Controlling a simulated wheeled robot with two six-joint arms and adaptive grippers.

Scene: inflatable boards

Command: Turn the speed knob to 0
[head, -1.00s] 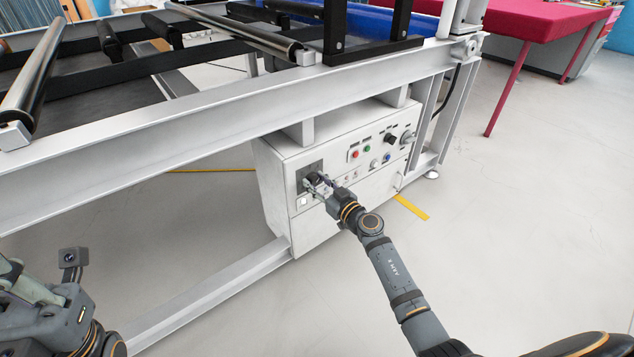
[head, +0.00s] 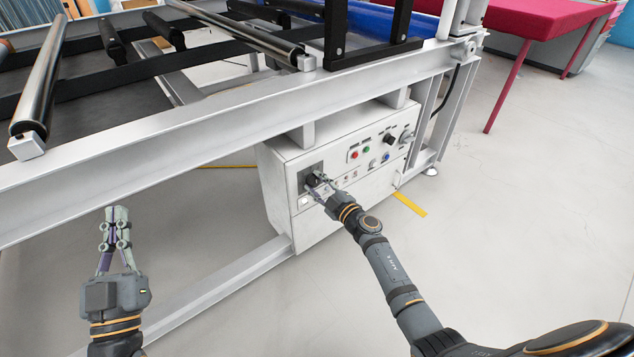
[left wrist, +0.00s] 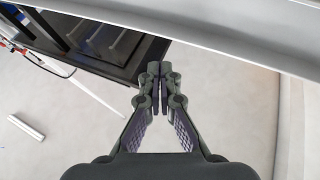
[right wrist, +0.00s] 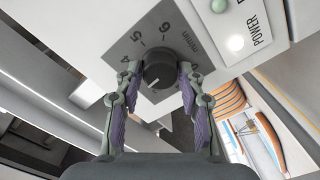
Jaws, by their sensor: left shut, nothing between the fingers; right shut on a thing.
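The speed knob (right wrist: 163,77) is a round black knob on a dark grey dial plate (right wrist: 150,35). Numbers 4, 5 and 6 and "m/min" show around it; a pale mark sits low on its face, and the scale's lower part is hidden. In the head view the knob (head: 311,180) is at the control box's left end. My right gripper (right wrist: 158,70) has its fingers on opposite sides of the knob, shut on it; it also shows in the head view (head: 318,184). My left gripper (head: 115,212) is shut and empty at lower left, its fingertips together in the left wrist view (left wrist: 159,68).
The white control box (head: 325,220) carries red and green buttons and other knobs right of the dial. A "POWER" label (right wrist: 255,28) is near the knob. The grey frame beam (head: 200,125) runs above the box. Open floor (head: 530,220) lies to the right.

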